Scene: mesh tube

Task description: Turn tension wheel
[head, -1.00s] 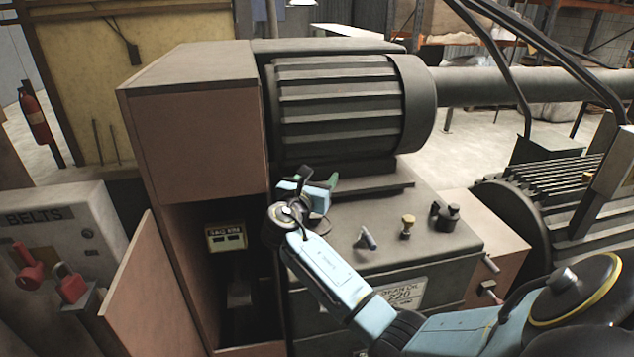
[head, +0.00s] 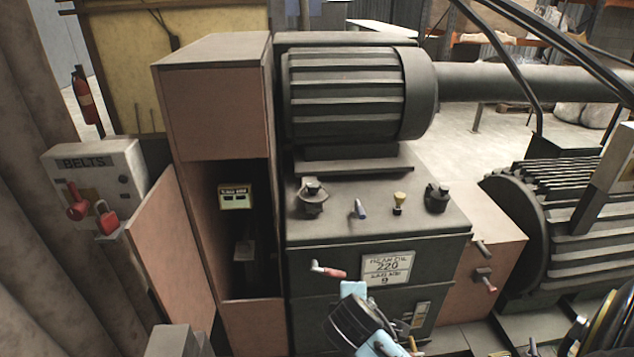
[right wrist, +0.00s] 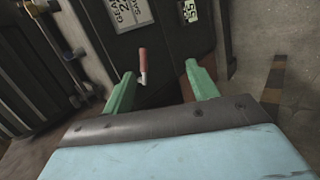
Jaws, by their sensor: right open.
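No part is labelled as the tension wheel, so I cannot tell which one it is. A small crank with a red grip (head: 328,270) sticks out of the dark front panel, left of the gear oil plate (head: 387,268). My right gripper (head: 352,290) is low in front of this panel; its fingers are hard to make out in the head view. In the right wrist view its green fingers (right wrist: 158,72) are spread apart and empty. The red grip (right wrist: 143,65) shows between and beyond them, with no visible contact. My left gripper is out of view.
An open cabinet door (head: 170,250) and belts box (head: 95,175) stand left. A ribbed motor (head: 345,95) is above.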

